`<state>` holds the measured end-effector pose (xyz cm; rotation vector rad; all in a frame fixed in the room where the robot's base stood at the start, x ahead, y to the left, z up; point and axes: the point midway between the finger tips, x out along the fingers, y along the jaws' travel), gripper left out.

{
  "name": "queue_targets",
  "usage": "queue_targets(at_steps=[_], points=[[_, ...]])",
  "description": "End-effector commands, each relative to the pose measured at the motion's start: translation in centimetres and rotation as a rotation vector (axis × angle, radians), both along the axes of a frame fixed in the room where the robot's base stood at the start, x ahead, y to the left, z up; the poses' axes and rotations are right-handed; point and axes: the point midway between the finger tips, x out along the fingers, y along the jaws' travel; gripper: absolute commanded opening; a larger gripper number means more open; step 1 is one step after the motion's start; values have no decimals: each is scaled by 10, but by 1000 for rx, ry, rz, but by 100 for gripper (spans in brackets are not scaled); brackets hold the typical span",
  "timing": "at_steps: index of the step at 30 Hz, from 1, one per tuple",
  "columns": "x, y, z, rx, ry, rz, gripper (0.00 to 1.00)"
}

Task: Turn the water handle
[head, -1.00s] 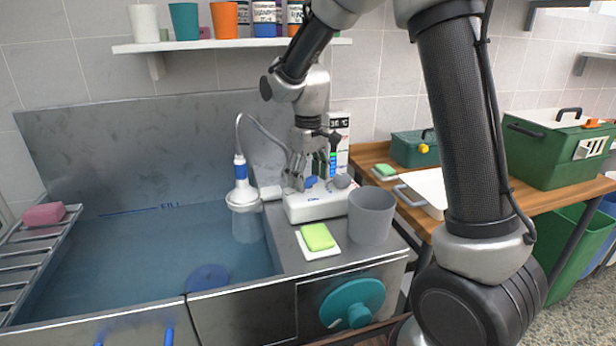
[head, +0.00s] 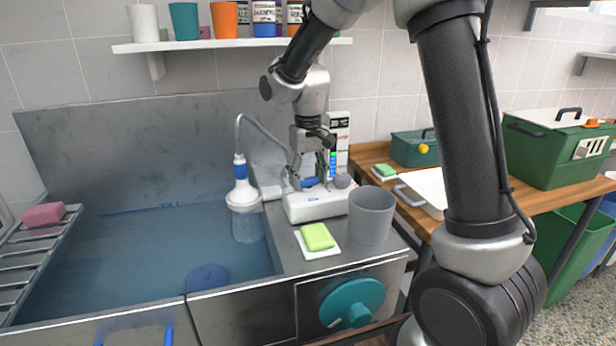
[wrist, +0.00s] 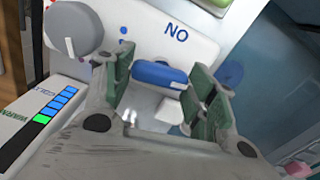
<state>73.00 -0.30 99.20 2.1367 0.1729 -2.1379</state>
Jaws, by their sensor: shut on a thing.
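The blue water handle (head: 311,184) sits on the white tap unit (head: 318,205) at the sink's right rim. In the wrist view the handle (wrist: 160,75) lies crosswise between the green-padded fingers of my gripper (wrist: 162,82). My gripper (head: 316,176) is shut on it, pointing down over the unit. The fingers partly hide the handle in the head view. A grey round knob (wrist: 76,28) is beside it. The spout with a white, blue-banded head (head: 241,190) hangs over water in the sink (head: 130,255).
A grey cup (head: 371,215) and a green sponge on a white pad (head: 318,237) stand close in front of the unit. An upright indicator panel (head: 336,140) is right behind my gripper. A shelf (head: 230,46) with cups is above.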

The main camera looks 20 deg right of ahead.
Motion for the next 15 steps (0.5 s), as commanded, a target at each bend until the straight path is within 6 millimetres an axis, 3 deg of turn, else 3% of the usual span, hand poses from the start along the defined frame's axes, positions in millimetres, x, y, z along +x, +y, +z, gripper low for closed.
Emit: queue_targets(at_steps=[15], points=[[0, 0, 1, 0, -1, -175, 33]])
